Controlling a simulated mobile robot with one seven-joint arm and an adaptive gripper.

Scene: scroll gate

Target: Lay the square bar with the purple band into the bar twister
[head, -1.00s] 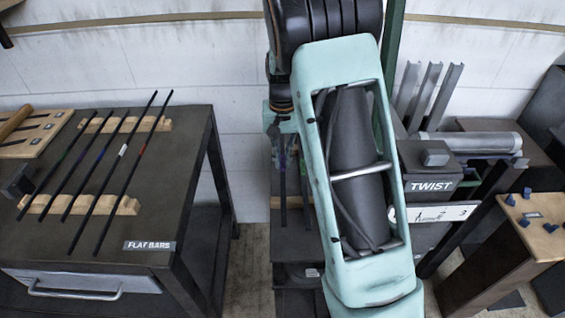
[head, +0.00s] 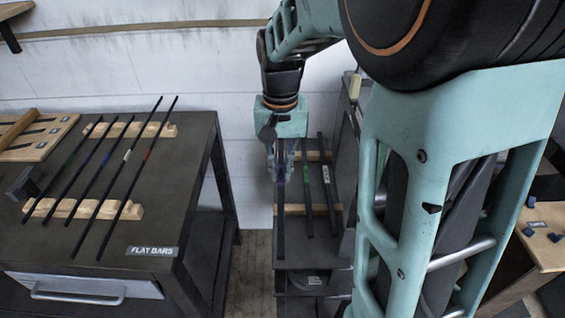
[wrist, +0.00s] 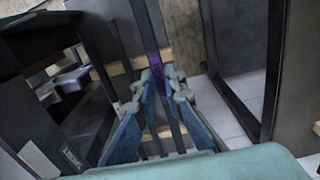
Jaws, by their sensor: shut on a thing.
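The dark square bar with the purple band (head: 280,228) is at the left of the bars at the middle bench. My gripper (head: 280,176) is shut on this bar from above, near its purple band. In the wrist view the purple band (wrist: 157,68) shows just beyond the fingertips (wrist: 163,92). I cannot tell whether the bar touches its wooden rests or is slightly above them. The bar twister is hidden behind my arm in the head view, and I cannot make it out in the wrist view.
Two other bars (head: 307,200) (head: 328,200) lie close to the right, across wooden rests (head: 294,210). The flat bars table (head: 178,190) at left holds several banded bars. A gap of floor (head: 254,262) separates the benches. A wooden-topped table (head: 548,243) stands at right.

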